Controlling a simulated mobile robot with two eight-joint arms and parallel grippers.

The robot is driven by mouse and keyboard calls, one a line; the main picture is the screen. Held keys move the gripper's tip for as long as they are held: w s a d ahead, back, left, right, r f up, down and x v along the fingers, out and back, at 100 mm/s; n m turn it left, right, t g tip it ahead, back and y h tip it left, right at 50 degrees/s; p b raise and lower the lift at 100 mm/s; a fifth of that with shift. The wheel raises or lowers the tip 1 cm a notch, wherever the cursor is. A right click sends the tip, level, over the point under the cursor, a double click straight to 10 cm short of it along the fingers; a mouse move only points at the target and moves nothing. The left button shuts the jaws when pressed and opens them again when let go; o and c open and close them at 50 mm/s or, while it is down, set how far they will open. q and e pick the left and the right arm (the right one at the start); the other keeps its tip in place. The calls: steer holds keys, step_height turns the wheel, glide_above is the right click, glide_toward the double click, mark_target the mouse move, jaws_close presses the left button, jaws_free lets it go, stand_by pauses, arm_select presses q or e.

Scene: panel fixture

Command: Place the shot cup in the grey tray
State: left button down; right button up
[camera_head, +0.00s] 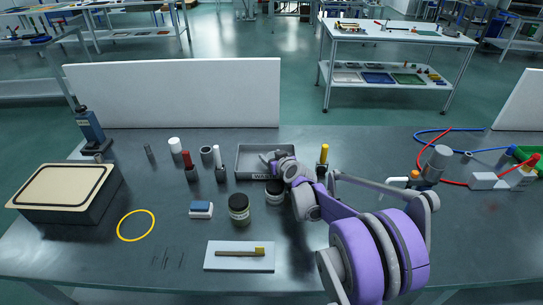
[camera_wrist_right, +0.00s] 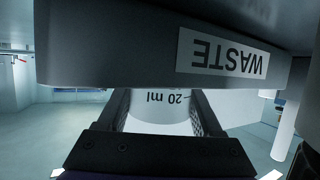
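The grey tray (camera_head: 243,161) stands in the middle of the bench. Its front wall (camera_wrist_right: 110,60) fills the top of the right wrist view, upside down, with a "WASTE" label. My right gripper (camera_head: 270,160) reaches over the tray in the head view. In the right wrist view its two fingers (camera_wrist_right: 160,108) stand on either side of the pale shot cup (camera_wrist_right: 158,118), marked "20 ml", and appear closed on it. The wall hides the fingertips and part of the cup. I cannot tell whether the cup touches the tray floor. My left gripper is not in view.
Two dark jars (camera_head: 239,209) (camera_head: 275,196) stand in front of the tray. Small bottles (camera_head: 220,168) (camera_head: 190,170) and a grey cylinder (camera_head: 207,154) are at its left. A yellow-topped bottle (camera_head: 323,158) stands at its right. A white panel (camera_head: 170,95) rises behind.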

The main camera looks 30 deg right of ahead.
steer(key=o, duration=0.3)
steer(key=shift+s+r, duration=0.1)
steer(key=shift+r, duration=0.15)
steer(key=p+v, duration=0.2)
steer(key=v, duration=0.9)
steer(key=shift+s+r, duration=0.15)
steer(key=shift+s, duration=0.2)
